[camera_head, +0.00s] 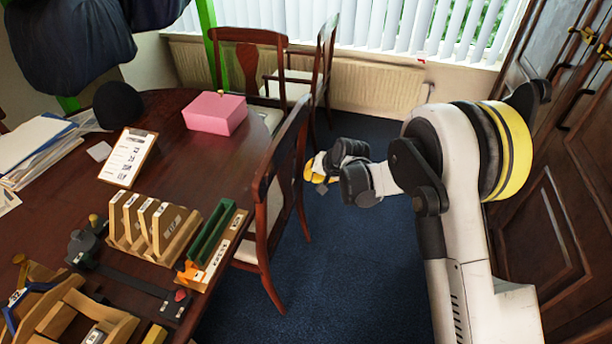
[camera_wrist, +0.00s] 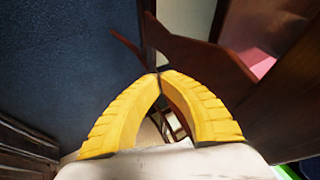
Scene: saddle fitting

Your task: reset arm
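My gripper (camera_head: 316,178) hangs in the air over the blue floor, to the right of the table and beside a wooden chair. In the wrist view its two yellow fingers (camera_wrist: 158,76) meet at the tips, with nothing seen between them. My white arm fills the right of the head view, bent with its wrist reaching left. The table (camera_head: 190,165) carries wooden racks (camera_head: 150,228) with several slots, a green channel piece (camera_head: 211,232) on a wooden block, and a dark fixture (camera_head: 130,278) with a red knob. The gripper is apart from all of these.
A wooden chair (camera_head: 283,185) stands between my gripper and the table; its back also shows close in the wrist view (camera_wrist: 195,60). A pink box (camera_head: 215,112) and a clipboard (camera_head: 128,157) lie on the table. Dark wooden doors (camera_head: 560,190) stand at right. Carpet (camera_head: 345,250) below is clear.

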